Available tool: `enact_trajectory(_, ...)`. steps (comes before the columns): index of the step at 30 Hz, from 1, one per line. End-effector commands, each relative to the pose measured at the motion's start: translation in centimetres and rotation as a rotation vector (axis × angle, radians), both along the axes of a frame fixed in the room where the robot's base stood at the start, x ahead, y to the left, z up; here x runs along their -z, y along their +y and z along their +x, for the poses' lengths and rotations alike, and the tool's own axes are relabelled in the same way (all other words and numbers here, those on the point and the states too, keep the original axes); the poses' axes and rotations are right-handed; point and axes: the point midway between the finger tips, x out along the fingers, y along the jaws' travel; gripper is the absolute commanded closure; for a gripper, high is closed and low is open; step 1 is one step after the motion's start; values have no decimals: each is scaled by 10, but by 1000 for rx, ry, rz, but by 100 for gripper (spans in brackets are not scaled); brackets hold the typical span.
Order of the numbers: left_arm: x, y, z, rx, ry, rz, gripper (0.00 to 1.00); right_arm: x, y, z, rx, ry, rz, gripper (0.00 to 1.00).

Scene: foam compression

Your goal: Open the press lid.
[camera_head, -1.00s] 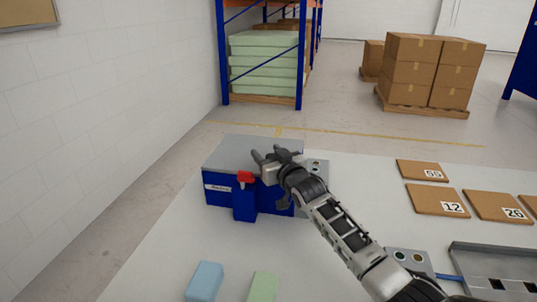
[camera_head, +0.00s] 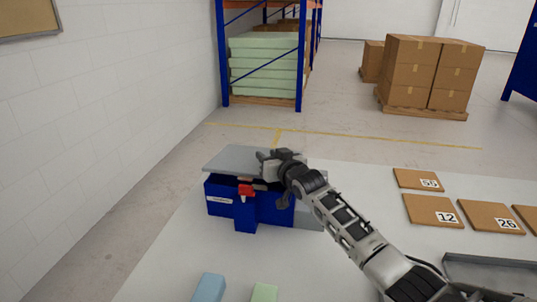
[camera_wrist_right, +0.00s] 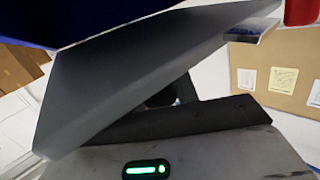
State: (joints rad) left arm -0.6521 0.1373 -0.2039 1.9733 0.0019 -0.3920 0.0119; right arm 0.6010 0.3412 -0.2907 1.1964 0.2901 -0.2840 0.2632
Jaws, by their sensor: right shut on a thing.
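The press is a blue box (camera_head: 222,205) at the left of the white table, with a red latch or handle (camera_head: 246,190) on its front. Its grey lid (camera_head: 230,158) is tilted up, with a dark gap below its front edge. My right gripper (camera_head: 266,160) is at the lid's right front part and is shut on the lid edge. In the right wrist view the grey lid (camera_wrist_right: 130,75) slants close across the picture, and its contact with the fingers is largely hidden. My left gripper is not in view.
A blue block (camera_head: 208,288) and a green block (camera_head: 264,292) lie at the table's front. Numbered brown boards (camera_head: 432,210) and a grey metal tray (camera_head: 480,268) are on the right. The table between press and boards is mostly clear, apart from my arm.

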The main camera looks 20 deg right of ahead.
Motion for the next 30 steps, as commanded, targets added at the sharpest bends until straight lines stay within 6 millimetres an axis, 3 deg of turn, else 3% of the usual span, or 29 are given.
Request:
enact_trajectory(1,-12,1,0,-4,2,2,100,-16,-3,3,1,29,17,100)
enact_trajectory(13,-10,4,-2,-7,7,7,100,-49,-17,25,1,261,178,100)
enact_trajectory(30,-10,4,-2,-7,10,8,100,-63,-25,38,-1,373,252,100)
